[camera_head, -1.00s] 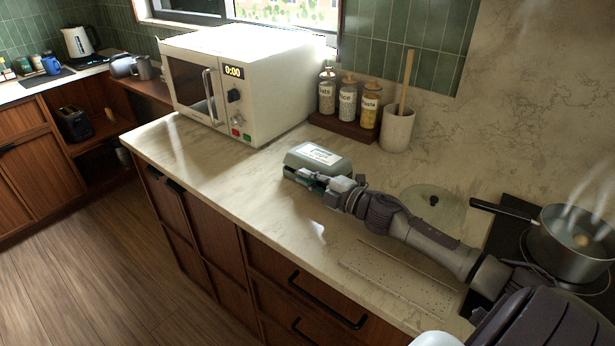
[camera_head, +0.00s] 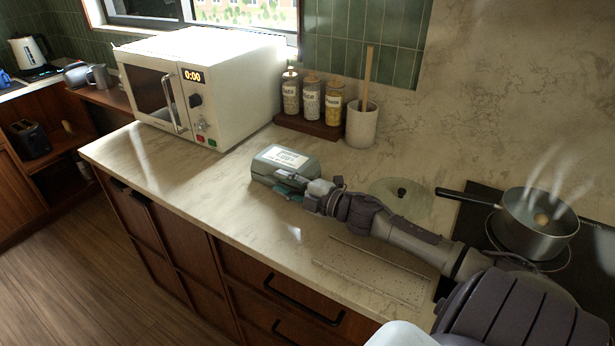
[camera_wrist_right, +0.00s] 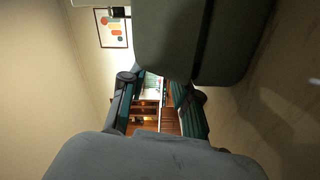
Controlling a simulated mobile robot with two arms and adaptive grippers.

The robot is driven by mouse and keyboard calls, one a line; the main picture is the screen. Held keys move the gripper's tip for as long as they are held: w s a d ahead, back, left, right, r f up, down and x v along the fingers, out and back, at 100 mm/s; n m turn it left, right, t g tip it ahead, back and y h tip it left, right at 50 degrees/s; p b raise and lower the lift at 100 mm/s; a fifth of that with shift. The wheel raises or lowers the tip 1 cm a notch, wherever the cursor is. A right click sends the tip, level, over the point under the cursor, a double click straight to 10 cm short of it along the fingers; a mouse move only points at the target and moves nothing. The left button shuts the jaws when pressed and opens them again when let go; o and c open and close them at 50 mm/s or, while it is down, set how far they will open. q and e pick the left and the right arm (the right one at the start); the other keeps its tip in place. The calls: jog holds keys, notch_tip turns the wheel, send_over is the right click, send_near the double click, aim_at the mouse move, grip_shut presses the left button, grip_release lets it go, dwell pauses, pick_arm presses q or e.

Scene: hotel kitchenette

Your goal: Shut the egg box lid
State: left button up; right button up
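The egg box (camera_head: 266,167) is grey-green with a white label on its lid. It sits on the counter in front of the jar rack, and its lid looks down; any slight gap at the seam is too small to tell. My right gripper (camera_head: 287,186) is low at the box's near right side, very close to it; whether it touches I cannot tell. In the right wrist view the box (camera_wrist_right: 200,40) looms large and dark at the top, and my right gripper's fingers (camera_wrist_right: 158,98) stand apart with nothing between them. My left gripper is out of view.
A white microwave (camera_head: 235,85) stands left of the box. Behind are a jar rack (camera_head: 310,127) and a utensil crock (camera_head: 361,126). A glass lid (camera_head: 415,203) lies beyond my right forearm. A steaming pot (camera_head: 535,232) is on the hob. The counter's front left is clear.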

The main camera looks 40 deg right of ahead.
jog(key=v, duration=0.9)
jog(key=shift+s, duration=0.2)
jog(key=shift+r, duration=0.1)
